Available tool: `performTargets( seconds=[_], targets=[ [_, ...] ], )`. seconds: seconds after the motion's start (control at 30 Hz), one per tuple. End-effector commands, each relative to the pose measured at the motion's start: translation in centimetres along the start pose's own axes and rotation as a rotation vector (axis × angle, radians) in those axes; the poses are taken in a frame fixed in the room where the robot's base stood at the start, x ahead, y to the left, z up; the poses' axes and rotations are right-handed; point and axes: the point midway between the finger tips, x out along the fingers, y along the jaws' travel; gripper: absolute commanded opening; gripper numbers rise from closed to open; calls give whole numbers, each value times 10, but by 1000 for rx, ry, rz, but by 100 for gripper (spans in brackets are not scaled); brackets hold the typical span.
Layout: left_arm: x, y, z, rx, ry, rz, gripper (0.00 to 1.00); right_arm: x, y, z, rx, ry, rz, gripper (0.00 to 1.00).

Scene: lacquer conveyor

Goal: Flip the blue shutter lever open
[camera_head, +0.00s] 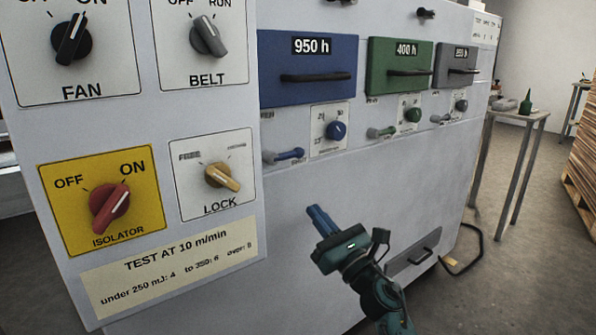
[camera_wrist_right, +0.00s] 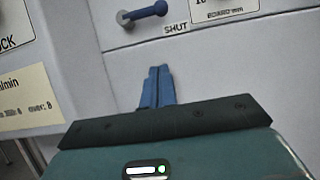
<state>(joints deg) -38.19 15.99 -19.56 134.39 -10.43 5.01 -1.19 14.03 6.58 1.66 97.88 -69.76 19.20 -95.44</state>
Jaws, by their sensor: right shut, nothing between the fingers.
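The blue shutter lever (camera_head: 289,154) sits on the machine front below the blue 950 h drawer (camera_head: 300,92). Its handle points right from a grey pivot. In the right wrist view the blue lever (camera_wrist_right: 148,11) is at the top, its handle tip above the word SHUT. My right gripper (camera_head: 317,211) is below the lever and a little to its right in the head view, apart from it. Its blue fingers (camera_wrist_right: 158,72) are closed together and empty. My left gripper is in neither view.
A blue dial (camera_head: 336,131) is right of the lever. Green (camera_head: 384,132) and grey (camera_head: 441,118) levers follow further right.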

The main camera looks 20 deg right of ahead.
Motion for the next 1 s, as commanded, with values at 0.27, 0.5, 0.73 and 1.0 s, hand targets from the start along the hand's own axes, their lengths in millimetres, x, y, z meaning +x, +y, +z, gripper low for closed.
performTargets(
  seconds=[0.27, 0.5, 0.73, 1.0],
  targets=[
    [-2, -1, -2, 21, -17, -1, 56, 60, 1, 3, 3, -3, 1, 0],
    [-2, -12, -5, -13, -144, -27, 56, 92, 1, 20, 2, 1, 1, 0],
    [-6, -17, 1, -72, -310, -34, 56, 95, 1, 36, 2, 0, 1, 0],
    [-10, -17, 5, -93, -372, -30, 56, 94, 1, 40, 1, 0, 1, 0]
  ],
)
